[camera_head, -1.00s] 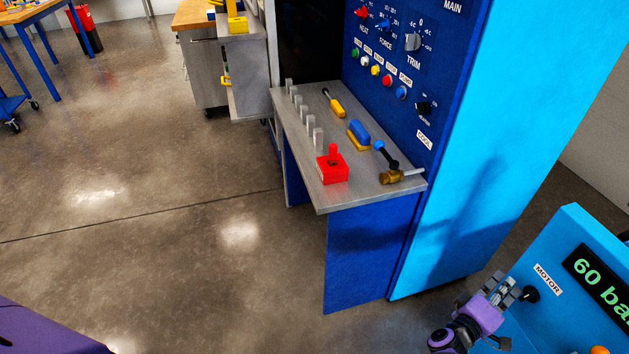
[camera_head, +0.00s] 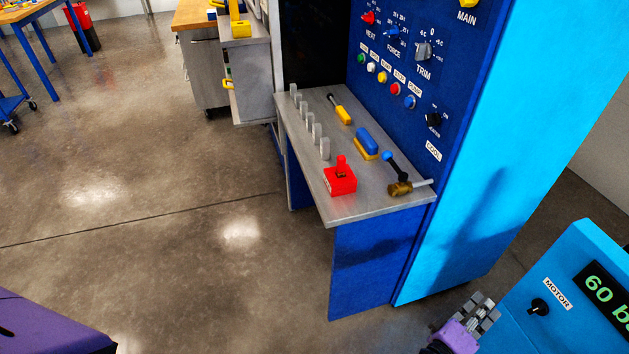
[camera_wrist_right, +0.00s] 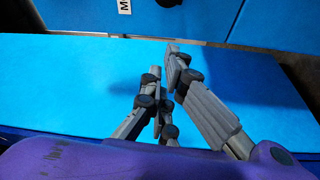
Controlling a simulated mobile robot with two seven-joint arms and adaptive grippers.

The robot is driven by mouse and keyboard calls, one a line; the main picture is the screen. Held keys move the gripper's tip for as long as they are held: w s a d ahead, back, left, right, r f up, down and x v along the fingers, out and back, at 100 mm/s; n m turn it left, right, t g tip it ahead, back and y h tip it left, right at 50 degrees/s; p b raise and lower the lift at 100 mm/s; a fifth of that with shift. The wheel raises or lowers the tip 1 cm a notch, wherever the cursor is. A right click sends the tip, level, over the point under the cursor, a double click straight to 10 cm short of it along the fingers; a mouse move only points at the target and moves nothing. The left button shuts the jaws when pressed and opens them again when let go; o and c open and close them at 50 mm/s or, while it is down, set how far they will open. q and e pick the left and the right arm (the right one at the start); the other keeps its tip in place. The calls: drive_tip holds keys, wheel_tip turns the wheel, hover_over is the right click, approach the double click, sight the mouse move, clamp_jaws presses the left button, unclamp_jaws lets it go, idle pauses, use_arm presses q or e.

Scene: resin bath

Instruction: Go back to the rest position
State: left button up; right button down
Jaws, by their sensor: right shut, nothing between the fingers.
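My right gripper (camera_head: 476,312) is at the lower right of the head view, purple with grey fingers. It is shut and empty. It is left of the light-blue box with the black MOTOR knob (camera_head: 539,307), with a gap between the fingers and the knob. In the right wrist view the fingers (camera_wrist_right: 164,64) show close together in front of bright blue surfaces, with nothing between them. My left gripper is not in view.
A blue cabinet (camera_head: 384,262) with a grey shelf (camera_head: 300,147) stands at centre. The floor (camera_head: 150,260) to the left is clear.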

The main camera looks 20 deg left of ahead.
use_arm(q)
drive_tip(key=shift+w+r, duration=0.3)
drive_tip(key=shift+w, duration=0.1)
